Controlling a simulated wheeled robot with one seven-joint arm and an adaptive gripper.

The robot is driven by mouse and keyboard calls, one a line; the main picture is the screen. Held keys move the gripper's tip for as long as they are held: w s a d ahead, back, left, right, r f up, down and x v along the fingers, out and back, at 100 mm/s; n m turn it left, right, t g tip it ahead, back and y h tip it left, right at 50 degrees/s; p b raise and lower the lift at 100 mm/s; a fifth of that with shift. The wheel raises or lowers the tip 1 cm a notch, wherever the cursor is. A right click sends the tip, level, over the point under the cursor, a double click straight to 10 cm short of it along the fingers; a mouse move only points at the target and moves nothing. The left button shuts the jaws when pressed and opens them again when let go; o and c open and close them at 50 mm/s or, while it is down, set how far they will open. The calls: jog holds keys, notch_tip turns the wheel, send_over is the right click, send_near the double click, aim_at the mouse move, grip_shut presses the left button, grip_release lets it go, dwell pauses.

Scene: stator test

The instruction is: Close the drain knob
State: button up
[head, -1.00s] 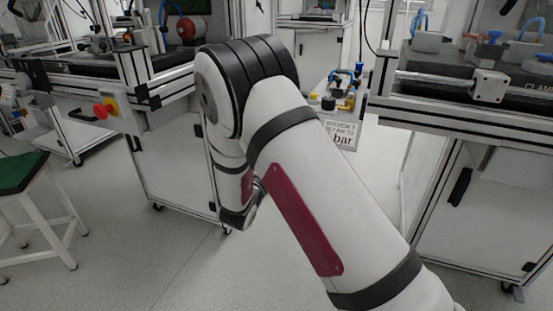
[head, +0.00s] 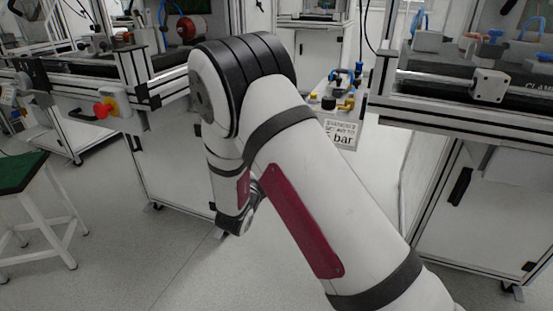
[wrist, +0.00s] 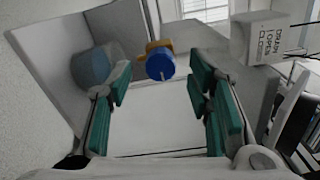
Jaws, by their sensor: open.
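The round blue knob (wrist: 160,67) with a pale bar across its face sits on a yellow fitting (wrist: 154,47) in the wrist view. A white box (wrist: 262,38) to its right carries a label that reads drain, open and close. My gripper (wrist: 160,82) is open, with green finger pads on both sides. The blue knob shows in the gap between the fingertips, ahead of them. I see no contact, and the exact distance is unclear. In the head view my arm hides the gripper.
A blue-grey cylinder (wrist: 92,66) stands behind the left finger, near a grey panel. In the head view, benches on aluminium frames stand at left and right. A small panel with a bar sign (head: 343,134) bears blue and yellow fittings. A green-topped stool (head: 22,172) stands left.

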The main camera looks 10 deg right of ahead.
jog(key=v, duration=1)
jog(key=shift+s, duration=0.15)
